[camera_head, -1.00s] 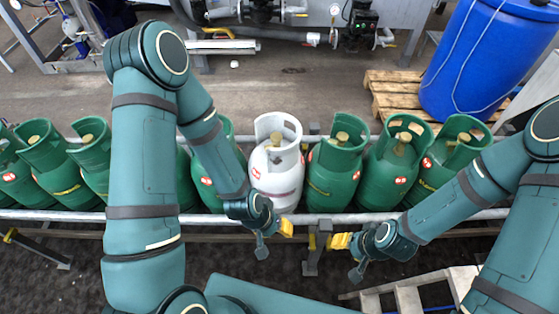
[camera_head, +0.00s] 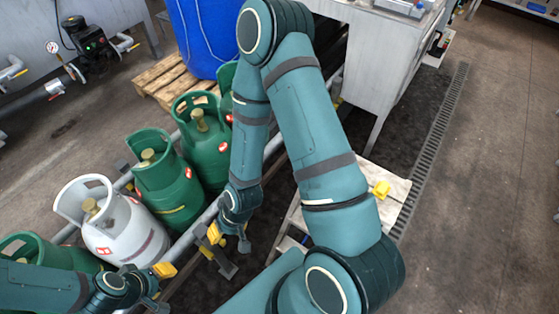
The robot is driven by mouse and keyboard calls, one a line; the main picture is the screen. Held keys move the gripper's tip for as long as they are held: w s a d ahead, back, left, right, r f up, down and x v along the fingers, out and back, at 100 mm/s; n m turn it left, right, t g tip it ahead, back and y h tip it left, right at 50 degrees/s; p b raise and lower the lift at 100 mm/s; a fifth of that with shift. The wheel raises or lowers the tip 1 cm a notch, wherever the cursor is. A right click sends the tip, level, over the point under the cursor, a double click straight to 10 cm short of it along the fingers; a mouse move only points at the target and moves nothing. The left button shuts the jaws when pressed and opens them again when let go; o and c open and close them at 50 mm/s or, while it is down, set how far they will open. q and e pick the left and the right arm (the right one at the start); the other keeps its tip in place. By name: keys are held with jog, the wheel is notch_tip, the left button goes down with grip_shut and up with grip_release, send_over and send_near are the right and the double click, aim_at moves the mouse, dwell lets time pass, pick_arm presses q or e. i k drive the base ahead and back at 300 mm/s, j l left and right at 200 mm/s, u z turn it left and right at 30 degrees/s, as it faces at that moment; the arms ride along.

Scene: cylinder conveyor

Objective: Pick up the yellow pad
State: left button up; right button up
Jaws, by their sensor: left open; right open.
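A small yellow pad (camera_head: 380,188) sits on the pale top of a stepped stand (camera_head: 393,186), just right of my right arm. My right gripper (camera_head: 213,240) is open and empty, with yellow fingertips, beside the conveyor rail. It is well to the left of the pad, with my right arm between them in the picture. My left gripper (camera_head: 160,274) is open and empty at the lower left, near the white cylinder and farther from the pad. Part of the stand is hidden behind my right arm.
A white gas cylinder (camera_head: 124,230) and several green cylinders (camera_head: 172,190) stand along the conveyor rail (camera_head: 196,226). A blue barrel (camera_head: 203,40) stands on a wooden pallet (camera_head: 160,77). A grey metal cabinet (camera_head: 385,60) is behind the stand. The floor at right is clear.

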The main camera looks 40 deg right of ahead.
aim_at(381, 190)
jog(key=z, duration=2.4)
jog(key=k+l+u, duration=0.25)
jog(key=l+u, duration=0.15)
jog(key=k+l+u, duration=0.35)
jog(key=l+u, duration=0.4)
jog(key=k+l+u, duration=0.15)
jog(key=l+u, duration=1)
jog(key=l, duration=0.25)
jog(key=i+l+u, duration=0.2)
jog(key=l+u, duration=0.2)
jog(key=k+l, duration=0.05)
